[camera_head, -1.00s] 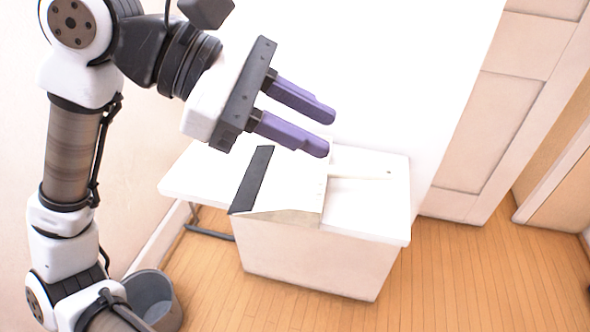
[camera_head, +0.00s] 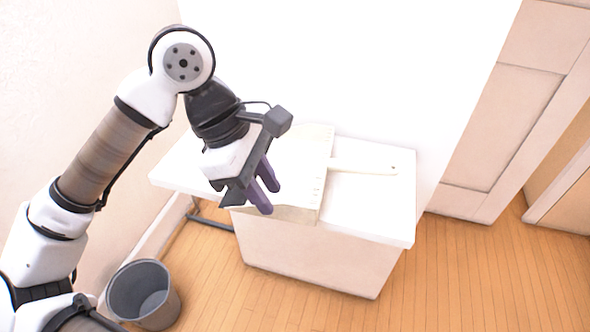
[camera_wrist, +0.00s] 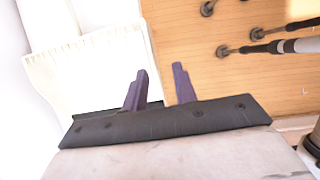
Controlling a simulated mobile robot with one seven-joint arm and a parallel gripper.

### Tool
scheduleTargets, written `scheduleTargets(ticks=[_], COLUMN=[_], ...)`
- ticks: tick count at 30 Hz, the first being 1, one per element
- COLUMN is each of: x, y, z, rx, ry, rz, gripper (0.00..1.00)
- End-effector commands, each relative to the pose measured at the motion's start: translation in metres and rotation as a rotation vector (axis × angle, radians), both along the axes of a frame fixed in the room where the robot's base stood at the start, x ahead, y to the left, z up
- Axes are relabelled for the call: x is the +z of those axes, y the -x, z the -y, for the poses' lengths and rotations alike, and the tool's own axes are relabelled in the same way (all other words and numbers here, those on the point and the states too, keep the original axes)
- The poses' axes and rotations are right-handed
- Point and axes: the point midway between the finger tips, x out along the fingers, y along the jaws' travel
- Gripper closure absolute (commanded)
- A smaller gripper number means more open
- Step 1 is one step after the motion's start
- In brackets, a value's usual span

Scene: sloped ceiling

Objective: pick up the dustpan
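The dustpan (camera_head: 318,150) is a cream-white pan lying on the white desk, with a pale handle (camera_head: 365,167) pointing right. My gripper (camera_head: 270,197) has purple fingers and hangs over the left part of the pan in the head view, hiding some of it, including the dark strip along its left side. In the wrist view the pan (camera_wrist: 90,70) fills the left, with a ridged edge, and my gripper (camera_wrist: 159,70) has its fingers apart.
The white desk (camera_head: 370,215) stands against a white wall. A grey bin (camera_head: 142,292) is on the wooden floor to its left. A panelled door (camera_head: 500,110) is at the right. The floor right of the desk is clear.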

Motion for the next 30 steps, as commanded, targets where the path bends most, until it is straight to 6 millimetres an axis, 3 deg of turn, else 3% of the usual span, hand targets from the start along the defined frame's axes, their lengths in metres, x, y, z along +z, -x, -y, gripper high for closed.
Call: scheduleTargets(ticks=[10,19,26,30], x=[-0.041,-0.047,-0.047,-0.046], y=[-0.002,-0.002,-0.002,-0.002], z=[0.020,0.022,0.022,0.022], rx=[0.000,0.001,0.001,0.001], ry=[0.002,0.001,0.001,0.001], rz=[-0.001,0.000,-0.001,-0.001], gripper=[0.72,0.72,1.00,1.00])
